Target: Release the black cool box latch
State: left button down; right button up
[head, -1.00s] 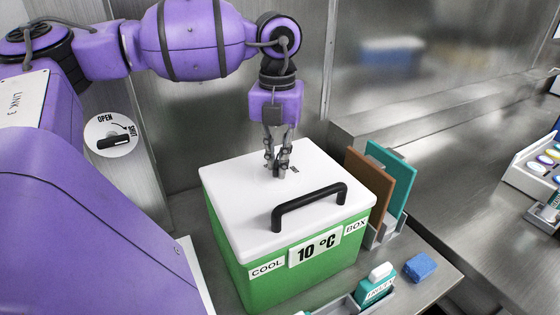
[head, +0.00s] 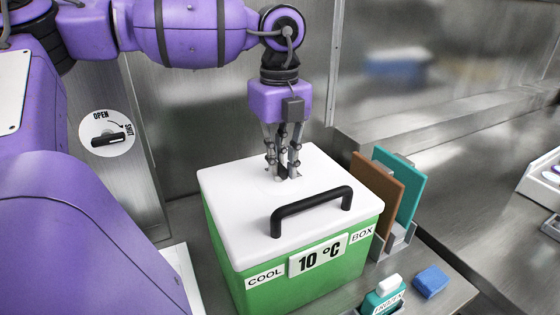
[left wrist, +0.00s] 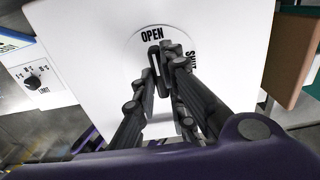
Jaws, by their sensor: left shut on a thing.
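The green cool box (head: 225,262) has a white lid (head: 235,200), a black carry handle (head: 312,208) and a "10 °C" label. In the left wrist view, a round plate (left wrist: 135,48) marked OPEN and SHUT lies on the lid. The black latch (left wrist: 154,62) sits on it, with its visible end just below OPEN. My left gripper (head: 283,176) points down at the lid behind the handle. Its fingers (left wrist: 160,88) are shut on the latch and hide part of it. The right gripper is not in view.
A black wall lever (head: 108,140) on an OPEN/SHUT plate is at left. Brown (head: 378,195) and teal (head: 402,180) boards stand right of the box. The counter beyond the boards has free room.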

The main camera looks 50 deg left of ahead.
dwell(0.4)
pick_arm(q)
jog(key=c, duration=1.8)
grip_release()
notch_tip(320, 180, up, 12)
